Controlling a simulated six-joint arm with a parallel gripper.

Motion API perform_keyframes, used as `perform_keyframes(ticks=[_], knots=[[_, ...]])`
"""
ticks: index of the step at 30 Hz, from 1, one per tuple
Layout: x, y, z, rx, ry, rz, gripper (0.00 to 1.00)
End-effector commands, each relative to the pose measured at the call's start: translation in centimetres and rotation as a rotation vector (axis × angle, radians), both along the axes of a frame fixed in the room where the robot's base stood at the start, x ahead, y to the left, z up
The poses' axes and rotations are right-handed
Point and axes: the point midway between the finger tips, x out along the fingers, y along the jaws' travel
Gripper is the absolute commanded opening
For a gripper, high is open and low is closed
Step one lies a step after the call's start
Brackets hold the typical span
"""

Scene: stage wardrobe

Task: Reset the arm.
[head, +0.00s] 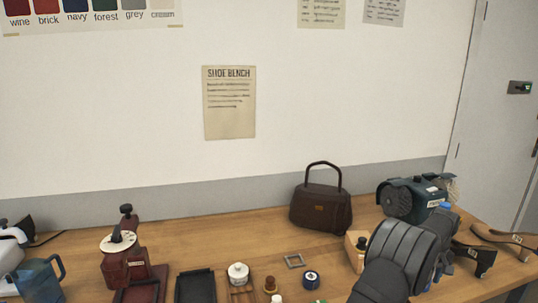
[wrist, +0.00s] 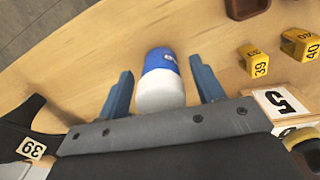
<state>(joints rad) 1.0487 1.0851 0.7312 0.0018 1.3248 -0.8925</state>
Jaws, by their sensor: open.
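My gripper (wrist: 160,66) is open in the wrist view, its two blue fingers spread apart. A cylindrical bottle (wrist: 160,92), blue at one end and white at the other, shows between the fingers with a gap on either side. I cannot tell its height relative to the fingertips. In the head view my dark arm reaches over the right part of the bench and hides most of the gripper.
The wooden bench (head: 230,226) holds a brown handbag (head: 321,207), a dark teal machine (head: 430,190), a red machine (head: 122,260), a black tray (head: 195,287) and shoes (head: 505,239). Yellow numbered blocks (wrist: 253,61) and a black shoe (wrist: 25,118) flank my gripper.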

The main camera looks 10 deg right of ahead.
Motion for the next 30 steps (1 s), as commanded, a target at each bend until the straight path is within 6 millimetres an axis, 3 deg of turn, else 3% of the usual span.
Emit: perform_keyframes(ticks=[1, 7, 27, 30], knots=[[0.0, 0.0, -0.3, -0.002, -0.001, 0.0, 0.61], [0.0, -0.1, 4.3, -0.004, -0.002, 0.0, 0.61], [-11.9, -0.1, 11.0, -0.002, -0.001, -0.003, 0.61], [-11.7, -0.2, 13.1, -0.004, -0.001, 0.001, 0.61]])
